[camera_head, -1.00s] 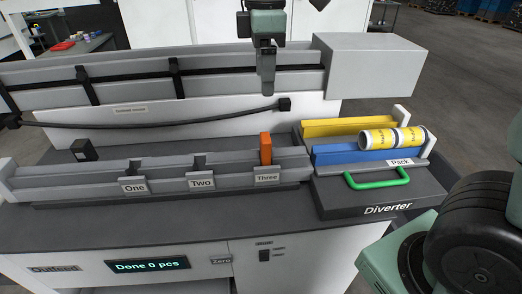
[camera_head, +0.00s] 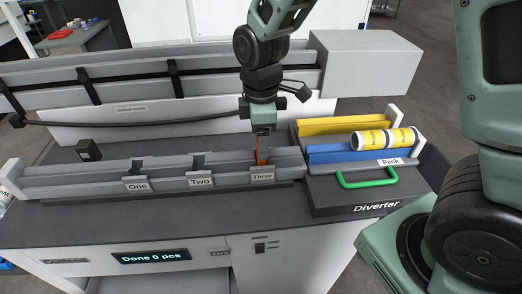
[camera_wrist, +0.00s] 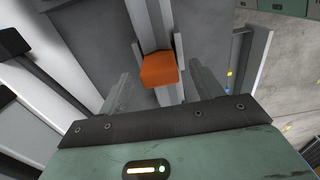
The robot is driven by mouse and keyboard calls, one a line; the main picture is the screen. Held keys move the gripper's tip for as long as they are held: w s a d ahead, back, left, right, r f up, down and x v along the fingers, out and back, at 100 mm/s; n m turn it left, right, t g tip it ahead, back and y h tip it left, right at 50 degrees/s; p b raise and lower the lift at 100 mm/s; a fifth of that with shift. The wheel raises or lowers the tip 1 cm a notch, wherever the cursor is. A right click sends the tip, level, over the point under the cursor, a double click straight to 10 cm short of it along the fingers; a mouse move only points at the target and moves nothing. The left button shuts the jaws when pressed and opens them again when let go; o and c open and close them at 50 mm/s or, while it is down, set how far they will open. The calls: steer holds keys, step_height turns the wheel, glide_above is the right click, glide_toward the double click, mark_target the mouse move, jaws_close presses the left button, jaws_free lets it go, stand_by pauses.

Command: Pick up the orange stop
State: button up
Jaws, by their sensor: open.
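The orange stop (camera_head: 262,157) stands upright in the slot marked Three on the grey rail (camera_head: 90,178). Its top also shows in the wrist view (camera_wrist: 160,70). My gripper (camera_head: 262,138) is right above the stop in the head view and partly hides it. In the wrist view, my gripper (camera_wrist: 160,88) is open, with one finger at the left and one at the right of the stop. I cannot tell whether either finger touches it.
Slots One and Two along the rail are empty. To the right is the Diverter block (camera_head: 340,205) with a green handle (camera_head: 366,183), a yellow channel (camera_head: 340,128) and a blue channel (camera_head: 330,154). A grey box (camera_head: 365,62) stands behind.

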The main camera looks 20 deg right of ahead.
steer(key=shift+f, duration=0.55)
steer(key=c, duration=1.4)
